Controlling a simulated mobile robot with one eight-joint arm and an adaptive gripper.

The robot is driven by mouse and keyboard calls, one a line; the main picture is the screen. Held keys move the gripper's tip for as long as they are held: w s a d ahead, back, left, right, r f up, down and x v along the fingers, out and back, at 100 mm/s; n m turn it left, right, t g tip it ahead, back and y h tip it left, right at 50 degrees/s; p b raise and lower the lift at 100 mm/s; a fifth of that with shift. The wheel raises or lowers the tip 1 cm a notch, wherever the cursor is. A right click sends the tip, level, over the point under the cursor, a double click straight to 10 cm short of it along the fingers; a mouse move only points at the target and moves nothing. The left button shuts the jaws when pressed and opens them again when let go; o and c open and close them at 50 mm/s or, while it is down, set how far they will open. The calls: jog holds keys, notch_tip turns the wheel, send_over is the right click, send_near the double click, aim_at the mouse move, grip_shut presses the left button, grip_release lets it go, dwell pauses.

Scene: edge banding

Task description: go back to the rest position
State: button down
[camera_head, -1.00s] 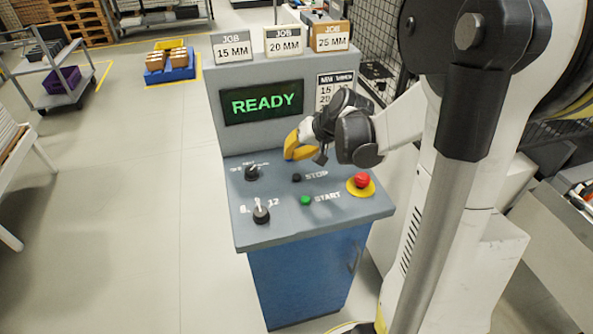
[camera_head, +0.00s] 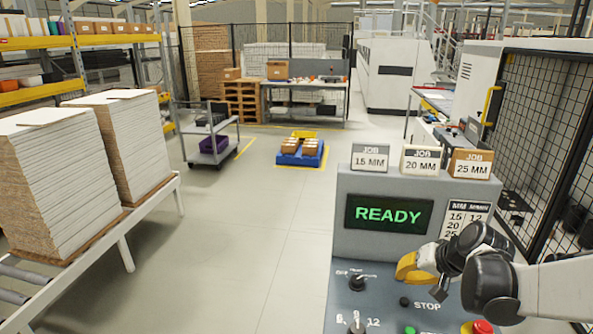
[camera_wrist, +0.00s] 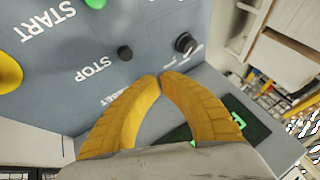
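My gripper (camera_head: 405,268) hangs over the control console (camera_head: 345,300), just below its READY screen (camera_head: 388,214). In the wrist view its two yellow fingers (camera_wrist: 160,77) come together at the tips with nothing between them. Below the fingers the console face shows the black STOP button (camera_wrist: 125,53), the green START button (camera_wrist: 95,3) and a black knob (camera_wrist: 185,42). The fingers look clear of these controls. The gripper hides part of the console face in the head view.
JOB cards of 15 MM (camera_head: 370,158), 20 MM (camera_head: 421,160) and 25 MM (camera_head: 471,163) stand on the console top. A red emergency button (camera_head: 482,327) is at the lower right. A mesh fence (camera_head: 545,130) stands right.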

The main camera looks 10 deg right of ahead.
jog(key=s+a+n+h+b, duration=0.1)
jog(key=s+a+n+b, duration=0.1)
jog(key=s+a, duration=0.5)
jog(key=s+a+n+h+b, duration=0.1)
jog(key=s+a+b, duration=0.4)
jog(key=s, duration=0.6)
jog(key=shift+s+a+f+n, duration=0.15)
jog(key=shift+a+f+n, duration=0.05)
jog(key=shift+a+n, duration=0.75)
